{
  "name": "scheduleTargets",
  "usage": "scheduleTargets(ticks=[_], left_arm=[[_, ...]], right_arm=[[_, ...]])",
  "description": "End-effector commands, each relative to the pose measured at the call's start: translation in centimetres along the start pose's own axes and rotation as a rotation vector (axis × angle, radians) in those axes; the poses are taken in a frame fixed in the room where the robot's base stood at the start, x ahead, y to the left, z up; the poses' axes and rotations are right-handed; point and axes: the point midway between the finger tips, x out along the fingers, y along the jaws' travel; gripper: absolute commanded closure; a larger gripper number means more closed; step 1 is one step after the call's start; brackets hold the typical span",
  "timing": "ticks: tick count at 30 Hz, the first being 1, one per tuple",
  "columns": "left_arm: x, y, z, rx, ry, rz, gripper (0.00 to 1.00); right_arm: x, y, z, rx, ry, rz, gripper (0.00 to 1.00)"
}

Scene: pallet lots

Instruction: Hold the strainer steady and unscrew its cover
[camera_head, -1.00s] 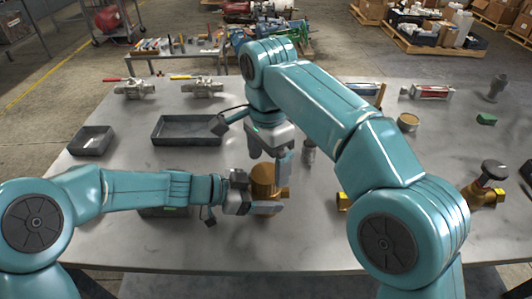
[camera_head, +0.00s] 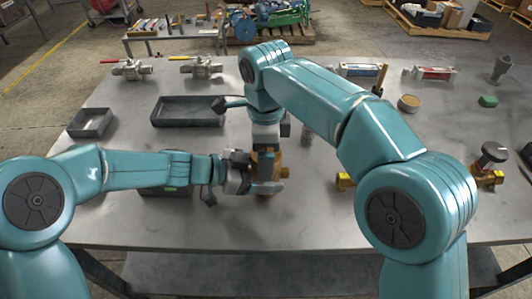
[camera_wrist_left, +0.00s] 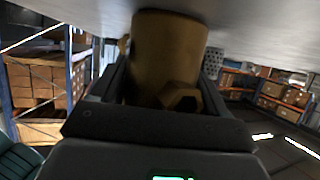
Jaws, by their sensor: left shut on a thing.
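The brass strainer (camera_head: 279,171) stands near the middle of the table, partly hidden by my grippers. My left gripper (camera_head: 260,178) reaches in from the left and is shut around its body, low near the table. In the left wrist view the strainer's round brass body (camera_wrist_left: 168,50) sits between the dark fingers, with a hex-shaped brass part (camera_wrist_left: 184,97) facing the camera. My right gripper (camera_head: 266,158) points down from above at the strainer's top. Its fingers overlap the brass, and their gap is unclear. The cover cannot be made out clearly.
Two grey trays, a larger one (camera_head: 188,122) and a smaller one (camera_head: 91,134), lie on the left. Two valves (camera_head: 131,69) stand at the back left. A brass valve with a dark knob (camera_head: 490,165) and a round tin (camera_head: 409,103) are on the right.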

Motion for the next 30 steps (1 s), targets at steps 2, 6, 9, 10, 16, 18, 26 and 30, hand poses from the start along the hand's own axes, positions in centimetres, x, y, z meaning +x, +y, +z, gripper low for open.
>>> scheduleTargets(ticks=[2,6,9,10,16,18,26,30], left_arm=[[0.00,-0.02,-0.01,0.000,0.000,-0.001,1.00],[-0.01,-0.03,-0.01,0.000,0.000,-0.001,1.00],[-0.01,-0.03,-0.01,0.000,0.000,-0.001,1.00],[-0.01,-0.03,-0.01,0.000,0.000,-0.001,1.00],[-0.01,-0.04,-0.01,0.000,0.000,-0.001,1.00],[-0.01,-0.04,-0.01,0.000,0.000,-0.001,1.00],[-0.01,-0.05,0.00,0.000,0.000,-0.002,1.00],[-0.01,-0.06,0.00,0.000,0.000,-0.002,1.00]], right_arm=[[0.52,0.03,-0.05,0.000,0.001,0.001,0.11],[0.80,0.01,-0.03,0.001,0.000,-0.001,0.11],[0.79,0.01,-0.02,0.000,0.000,-0.001,0.11],[0.79,0.01,-0.02,0.000,0.000,-0.001,0.11],[0.77,0.02,-0.01,0.000,0.000,0.000,0.63],[0.77,0.02,-0.01,0.000,0.000,0.000,0.67],[0.74,0.04,-0.01,-0.332,0.000,0.000,0.67],[0.72,0.05,-0.01,-0.636,-0.001,0.001,0.67]])
